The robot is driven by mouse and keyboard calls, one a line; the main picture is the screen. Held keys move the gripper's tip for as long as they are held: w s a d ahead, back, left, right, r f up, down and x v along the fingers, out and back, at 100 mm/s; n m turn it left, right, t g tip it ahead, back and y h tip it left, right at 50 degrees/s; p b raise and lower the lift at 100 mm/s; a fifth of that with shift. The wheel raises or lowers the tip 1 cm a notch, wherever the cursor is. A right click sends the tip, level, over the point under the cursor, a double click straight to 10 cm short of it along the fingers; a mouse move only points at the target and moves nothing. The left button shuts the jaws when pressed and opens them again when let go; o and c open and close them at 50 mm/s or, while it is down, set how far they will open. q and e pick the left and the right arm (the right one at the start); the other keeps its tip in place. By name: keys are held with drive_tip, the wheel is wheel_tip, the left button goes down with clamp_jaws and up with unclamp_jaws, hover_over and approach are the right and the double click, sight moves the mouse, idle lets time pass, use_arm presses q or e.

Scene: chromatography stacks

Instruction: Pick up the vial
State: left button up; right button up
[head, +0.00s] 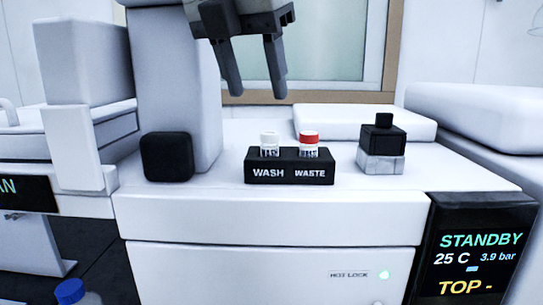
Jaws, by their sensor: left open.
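Two small vials stand upright in a black rack (290,178) marked WASH and WASTE. The vial with the white cap (269,144) is in the WASH side on the left. The vial with the red cap (308,144) is in the WASTE side on the right. My left gripper (256,94) comes down from the top of the head view, its two dark fingers apart with nothing between them. It hangs above the rack, a little left of it in the picture. My right gripper is not in view.
A black block (167,157) stands left of the rack on the white instrument top. A black-topped square item (382,144) stands right of it, before a white slab (365,120). A screen (478,250) reads STANDBY. A blue-capped bottle (72,292) is at lower left.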

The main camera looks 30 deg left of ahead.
sight(269, 133)
use_arm(q)
drive_tip(key=shift+w+f, duration=0.3)
drive_tip(key=shift+f, duration=0.35)
drive_tip(key=shift+x, duration=0.8)
drive_tip(key=p+x, duration=0.1)
drive_tip(key=x, duration=0.2)
drive_tip(key=shift+w+f, duration=0.2)
drive_tip(key=shift+f, duration=0.1)
drive_tip(key=shift+w+f, duration=0.15)
drive_tip(key=shift+f, duration=0.25)
drive_tip(key=shift+d, duration=0.1)
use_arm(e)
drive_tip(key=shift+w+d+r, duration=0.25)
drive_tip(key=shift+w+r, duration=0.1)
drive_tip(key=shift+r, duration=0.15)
use_arm(q)
drive_tip(key=c, duration=1.1)
